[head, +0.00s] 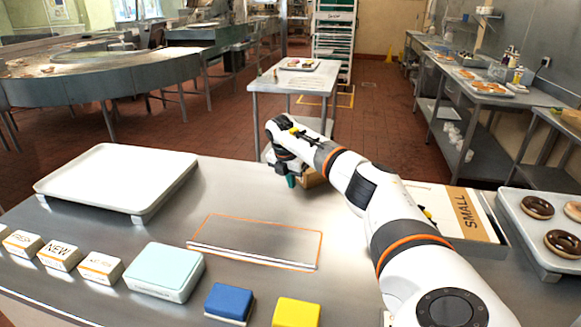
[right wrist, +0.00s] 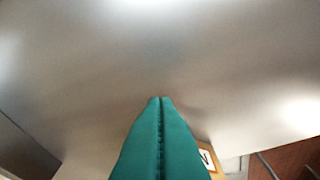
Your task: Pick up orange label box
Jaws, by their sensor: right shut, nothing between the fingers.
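My right gripper (head: 291,181) hangs over the far edge area of the steel table, with its green fingers pointing down. In the right wrist view the two green fingers (right wrist: 160,100) are pressed together with nothing between them. A tan-orange box (head: 313,178) is partly hidden behind my right gripper and wrist. In the right wrist view a box corner with a white label and dark mark (right wrist: 207,158) shows just right of the fingers, apart from them. My left gripper is not in view.
A white tray (head: 120,175) is at the left. Small labelled boxes (head: 58,256), a pale blue box (head: 165,272), a blue block (head: 229,302) and a yellow block (head: 297,312) line the near edge. A doughnut tray (head: 515,232) is right. The orange-outlined area (head: 260,240) is clear.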

